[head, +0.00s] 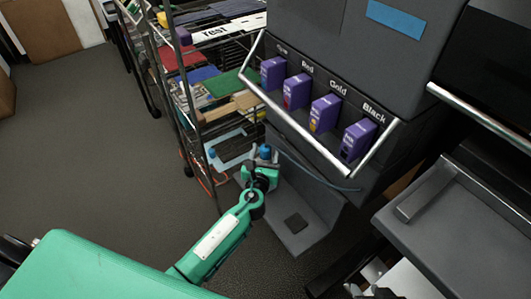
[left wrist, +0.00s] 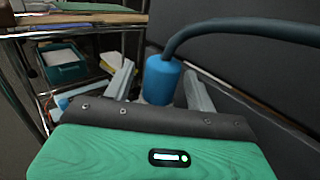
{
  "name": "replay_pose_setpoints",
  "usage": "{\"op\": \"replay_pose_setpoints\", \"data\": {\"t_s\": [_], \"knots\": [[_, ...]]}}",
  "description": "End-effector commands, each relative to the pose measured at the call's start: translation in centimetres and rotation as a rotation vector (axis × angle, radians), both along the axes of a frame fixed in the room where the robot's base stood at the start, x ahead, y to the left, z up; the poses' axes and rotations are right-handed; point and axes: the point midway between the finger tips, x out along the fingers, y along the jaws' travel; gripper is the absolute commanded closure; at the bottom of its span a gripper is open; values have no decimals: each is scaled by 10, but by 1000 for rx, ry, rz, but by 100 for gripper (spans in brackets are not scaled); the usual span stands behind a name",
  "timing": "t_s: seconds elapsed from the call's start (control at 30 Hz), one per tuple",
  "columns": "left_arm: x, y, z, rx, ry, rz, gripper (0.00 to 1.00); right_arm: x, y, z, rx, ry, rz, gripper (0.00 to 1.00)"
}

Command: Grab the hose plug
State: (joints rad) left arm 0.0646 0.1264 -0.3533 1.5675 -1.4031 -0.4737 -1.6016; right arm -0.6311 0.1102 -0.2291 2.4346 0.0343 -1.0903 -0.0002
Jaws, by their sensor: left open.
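The hose plug (left wrist: 162,80) is a blue cylinder on the end of a dark hose (left wrist: 235,27). In the left wrist view it stands between the two grey fingers of my left gripper (left wrist: 160,87), with a gap visible on each side. In the head view the blue plug (head: 265,152) shows small at the gripper's tip, beside the lower part of the dark machine. My left gripper (head: 263,161) is open around the plug. The plug's lower end is hidden behind the gripper's body in the left wrist view.
A wire rack (head: 182,110) with coloured sheets and trays stands close on the left. The dark machine with purple cartridges (head: 297,92) and a metal bar handle (head: 300,130) overhangs on the right. Grey floor (head: 90,150) is clear at left.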

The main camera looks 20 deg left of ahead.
Motion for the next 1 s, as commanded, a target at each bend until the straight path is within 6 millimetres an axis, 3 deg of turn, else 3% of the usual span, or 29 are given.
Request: {"op": "replay_pose_setpoints", "data": {"t_s": [0.27,0.5,1.0], "knots": [[3,0,0,-1,0,-1,43,-5,4,-7,6,11,8,64],[3,0,0,-1,0,-1,91,-5,3,-6,2,10,8,64],[3,0,7,-1,-1,-1,91,-3,-4,1,-16,26,0,64]]}}
